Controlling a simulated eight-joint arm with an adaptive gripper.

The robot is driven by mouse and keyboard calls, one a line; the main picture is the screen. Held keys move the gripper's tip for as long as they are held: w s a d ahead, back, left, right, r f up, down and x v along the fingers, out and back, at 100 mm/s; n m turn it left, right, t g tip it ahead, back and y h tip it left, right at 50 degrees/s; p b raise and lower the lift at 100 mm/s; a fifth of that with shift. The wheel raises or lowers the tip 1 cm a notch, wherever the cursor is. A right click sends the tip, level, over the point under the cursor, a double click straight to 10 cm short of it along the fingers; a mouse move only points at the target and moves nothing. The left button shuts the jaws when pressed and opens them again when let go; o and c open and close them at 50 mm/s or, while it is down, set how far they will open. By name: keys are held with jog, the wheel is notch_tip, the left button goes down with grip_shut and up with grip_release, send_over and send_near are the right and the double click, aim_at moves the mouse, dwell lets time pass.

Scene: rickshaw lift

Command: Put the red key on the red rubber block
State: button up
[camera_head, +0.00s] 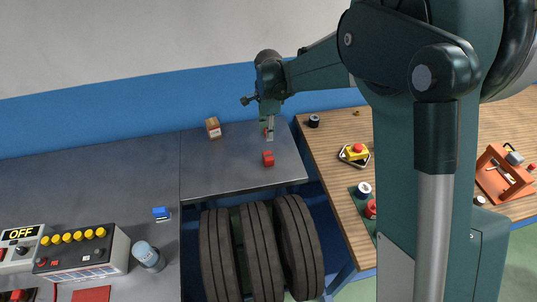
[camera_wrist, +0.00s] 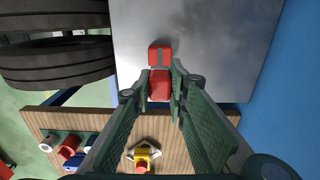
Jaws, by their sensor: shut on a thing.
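My gripper (camera_head: 270,136) points down over the grey metal table, behind the red rubber block (camera_head: 268,159) in the head view. In the wrist view my gripper (camera_wrist: 161,78) has its fingers on either side of a small red piece, taken as the red key (camera_wrist: 159,86), and is shut on it. The red key shows only as a small red patch in the head view (camera_head: 266,131). Whether the key touches the table cannot be told.
A brown box (camera_head: 213,127) stands at the table's back left. Large black tyres (camera_head: 262,250) stand below the front edge. The wooden table (camera_head: 325,150) at right holds a yellow emergency-stop box (camera_head: 356,153) and spools.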

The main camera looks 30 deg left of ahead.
dwell(0.3)
send_over(268, 155)
jog(key=shift+d+f, duration=0.15)
jog(key=shift+f, duration=3)
jog(key=shift+f, duration=1.85)
jog(key=shift+f, duration=0.15)
jog(key=o, duration=0.9)
jog(key=shift+c, duration=0.2)
